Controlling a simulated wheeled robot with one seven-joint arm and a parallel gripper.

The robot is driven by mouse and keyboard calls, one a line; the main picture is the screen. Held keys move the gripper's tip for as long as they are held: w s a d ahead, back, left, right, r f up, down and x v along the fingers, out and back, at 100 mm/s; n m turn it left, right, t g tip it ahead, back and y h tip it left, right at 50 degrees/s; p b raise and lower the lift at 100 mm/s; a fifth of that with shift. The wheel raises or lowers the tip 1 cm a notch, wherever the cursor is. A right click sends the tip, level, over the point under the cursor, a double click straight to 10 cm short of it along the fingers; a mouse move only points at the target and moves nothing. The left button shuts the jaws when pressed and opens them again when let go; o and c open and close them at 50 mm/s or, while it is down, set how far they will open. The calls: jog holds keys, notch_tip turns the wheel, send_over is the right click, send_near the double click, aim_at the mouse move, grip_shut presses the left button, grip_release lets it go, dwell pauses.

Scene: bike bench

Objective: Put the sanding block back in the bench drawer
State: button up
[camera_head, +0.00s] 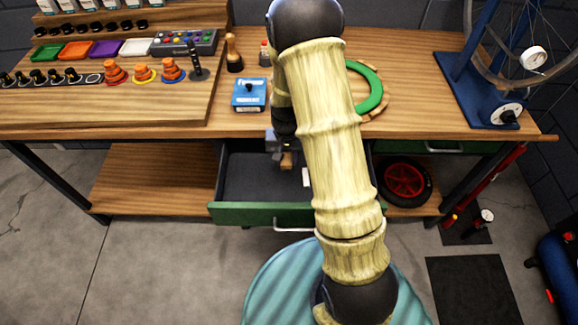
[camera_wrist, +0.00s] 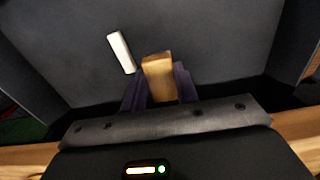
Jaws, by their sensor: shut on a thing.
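The bench drawer (camera_head: 262,214) is pulled open below the bench top, with a green front and a dark grey inside. My gripper (camera_head: 287,152) is over the drawer's back part, pointing down. It is shut on a small tan, wood-coloured block, which I take as the sanding block (camera_head: 288,161). In the wrist view the sanding block (camera_wrist: 158,76) sits between the two dark fingers of my gripper (camera_wrist: 158,92), with the grey drawer floor (camera_wrist: 215,40) beyond it. I cannot tell whether the block touches the floor. My arm hides the drawer's right part.
A white bar (camera_head: 306,176) lies in the drawer near the block; it also shows in the wrist view (camera_wrist: 121,52). The bench top edge (camera_head: 245,137) overhangs the drawer's back. A blue box (camera_head: 249,95) and a green ring (camera_head: 373,90) lie on the bench top.

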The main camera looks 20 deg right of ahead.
aim_at(287, 176)
jog(key=shift+f, duration=1.25)
jog(key=shift+f, duration=1.85)
jog(key=shift+f, duration=0.2)
jog(key=o, duration=1)
jog(key=shift+c, duration=0.2)
jog(key=shift+r, duration=0.1)
notch_tip(287, 176, up, 12)
jog(key=shift+r, duration=0.1)
